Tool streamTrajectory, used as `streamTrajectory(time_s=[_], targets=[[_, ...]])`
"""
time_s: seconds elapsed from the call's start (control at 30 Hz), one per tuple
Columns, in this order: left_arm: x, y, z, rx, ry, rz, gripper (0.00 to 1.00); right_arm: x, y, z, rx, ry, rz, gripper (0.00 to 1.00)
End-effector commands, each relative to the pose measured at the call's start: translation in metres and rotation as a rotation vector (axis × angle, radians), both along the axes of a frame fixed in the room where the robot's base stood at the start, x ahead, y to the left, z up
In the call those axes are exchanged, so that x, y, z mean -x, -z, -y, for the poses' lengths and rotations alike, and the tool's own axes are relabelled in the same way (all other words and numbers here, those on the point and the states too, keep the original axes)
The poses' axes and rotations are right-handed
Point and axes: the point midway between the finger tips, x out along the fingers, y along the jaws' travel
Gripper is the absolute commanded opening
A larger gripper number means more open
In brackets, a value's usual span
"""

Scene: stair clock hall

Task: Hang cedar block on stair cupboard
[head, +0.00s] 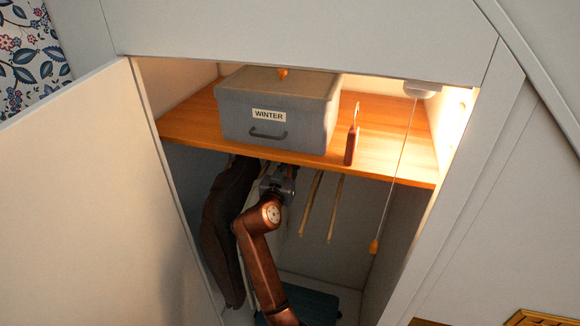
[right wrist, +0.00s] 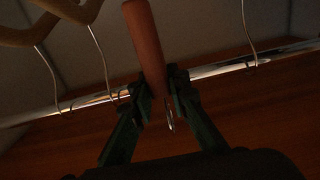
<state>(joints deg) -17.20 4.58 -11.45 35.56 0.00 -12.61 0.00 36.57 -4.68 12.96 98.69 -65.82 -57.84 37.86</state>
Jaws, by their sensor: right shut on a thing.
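The stair cupboard stands open, its pale door (head: 95,190) swung to the left. My right gripper (head: 281,180) is inside it, just under the wooden shelf (head: 390,135), beside a dark hanging coat. In the right wrist view my right gripper (right wrist: 158,97) is shut on a reddish-brown rod-shaped piece, the cedar block (right wrist: 144,40), with a small metal hook (right wrist: 169,117) at its lower end. A metal rail (right wrist: 225,67) runs across behind the fingers. I cannot tell whether the hook is on the rail. In the head view the block is hidden. My left gripper is out of view.
A grey box (head: 290,105) labelled WINTER and an upright red-brown object (head: 352,143) stand on the shelf. The dark coat (head: 228,225) hangs left of my arm, wooden hangers (head: 311,205) right of it. A pull cord (head: 399,165) hangs at the right. Hanger hooks (right wrist: 249,40) flank the gripper.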

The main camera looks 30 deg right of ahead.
Motion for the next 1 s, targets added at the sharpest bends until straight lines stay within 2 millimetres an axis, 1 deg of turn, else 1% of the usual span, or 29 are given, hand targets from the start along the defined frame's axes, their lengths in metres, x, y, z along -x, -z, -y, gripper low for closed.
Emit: streamTrajectory(time_s=[0.47,1.0], targets=[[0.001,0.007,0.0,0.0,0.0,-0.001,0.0,-0.018,0.002,0.021,0.0,0.001,0.0,0.0],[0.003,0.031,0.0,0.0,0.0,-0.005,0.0,-0.03,0.024,0.035,0.001,0.001,0.001,0.0]])
